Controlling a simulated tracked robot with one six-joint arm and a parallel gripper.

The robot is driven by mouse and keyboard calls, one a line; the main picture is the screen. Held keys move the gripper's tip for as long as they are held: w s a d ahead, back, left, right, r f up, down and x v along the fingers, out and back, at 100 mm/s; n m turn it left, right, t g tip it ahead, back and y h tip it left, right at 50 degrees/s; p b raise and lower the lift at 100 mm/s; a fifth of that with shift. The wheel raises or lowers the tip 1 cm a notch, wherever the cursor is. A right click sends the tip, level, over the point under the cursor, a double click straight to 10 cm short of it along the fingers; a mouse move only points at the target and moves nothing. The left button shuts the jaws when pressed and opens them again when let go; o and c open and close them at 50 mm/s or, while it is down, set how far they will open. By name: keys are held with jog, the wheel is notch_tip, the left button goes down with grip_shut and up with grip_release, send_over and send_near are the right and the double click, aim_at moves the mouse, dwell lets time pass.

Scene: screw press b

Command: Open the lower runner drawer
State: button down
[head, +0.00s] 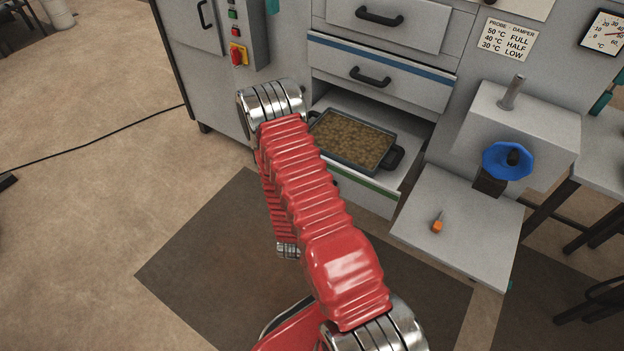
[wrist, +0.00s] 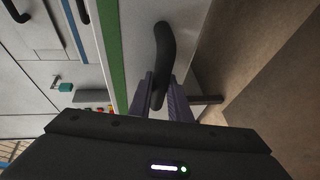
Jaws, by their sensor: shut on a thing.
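The lower runner drawer (head: 375,196), with a green stripe along its front, stands pulled out of the grey cabinet. A dark tray (head: 390,168) of brownish grainy material sits in it. In the wrist view the green stripe runs beside the drawer's white front (wrist: 140,45), and its black curved handle (wrist: 163,50) lies between the fingers. My gripper (wrist: 159,98) is shut on that handle. In the head view my red arm hides the gripper and the handle.
A shut drawer with a blue stripe (head: 385,72) is above. To the right, a grey shelf (head: 460,245) holds an orange-handled tool (head: 437,226), near a blue round part (head: 495,163). A dark mat (head: 200,265) lies on open floor; a black cable (head: 95,140) runs at left.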

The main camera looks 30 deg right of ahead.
jog(key=shift+w+a+f, duration=0.15)
jog(key=shift+a+f, duration=0.05)
jog(key=c, duration=1.9)
grip_release()
jog(key=shift+o, duration=1.3)
jog(key=shift+d+r, duration=0.1)
jog(key=v, duration=1.4)
jog(key=shift+d, duration=0.1)
